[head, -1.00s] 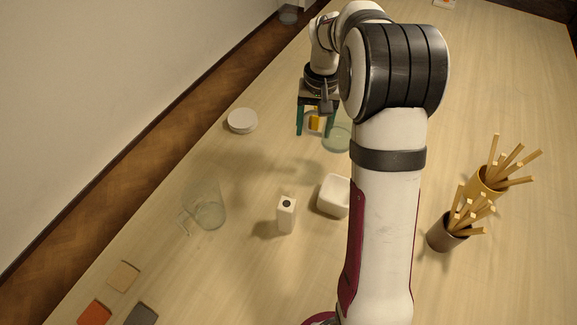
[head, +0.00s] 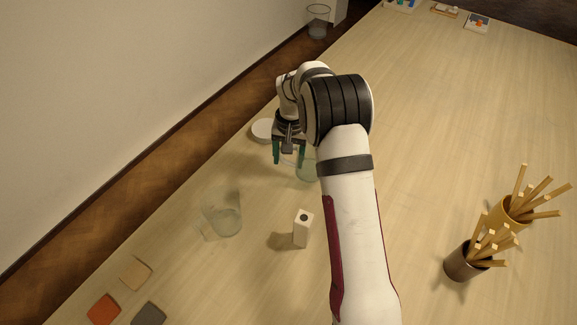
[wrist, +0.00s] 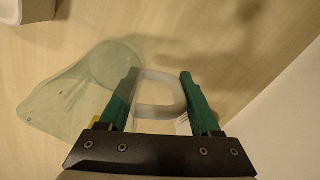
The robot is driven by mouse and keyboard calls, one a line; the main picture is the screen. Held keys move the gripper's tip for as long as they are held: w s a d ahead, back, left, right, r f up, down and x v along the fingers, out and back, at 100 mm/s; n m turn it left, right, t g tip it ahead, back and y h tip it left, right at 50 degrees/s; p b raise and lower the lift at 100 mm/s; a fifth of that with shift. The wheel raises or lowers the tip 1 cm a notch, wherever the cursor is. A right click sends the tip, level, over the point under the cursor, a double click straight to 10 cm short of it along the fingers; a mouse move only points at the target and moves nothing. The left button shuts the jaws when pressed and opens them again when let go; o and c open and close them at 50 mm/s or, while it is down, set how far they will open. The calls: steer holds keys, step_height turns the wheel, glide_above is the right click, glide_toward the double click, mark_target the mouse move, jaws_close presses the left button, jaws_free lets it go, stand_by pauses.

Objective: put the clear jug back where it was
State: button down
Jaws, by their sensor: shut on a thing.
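My gripper (head: 290,160) has dark green fingers and is shut on the clear jug (head: 307,172) at its handle. In the wrist view the pale loop of the handle (wrist: 181,92) sits between the fingertips (wrist: 160,85), and the clear jug body (wrist: 62,95) lies to the left, partly behind the left finger. In the head view my arm hides part of the jug. I cannot tell whether its base touches the table.
A white round disc (head: 262,128) lies just left of my gripper. A second clear vessel (head: 222,212) and a white block with a dark spot (head: 301,230) stand nearer.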

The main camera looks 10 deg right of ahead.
steer(key=shift+f, duration=1.9)
steer(key=shift+c, duration=0.5)
jaws_free()
steer(key=shift+f, duration=0.15)
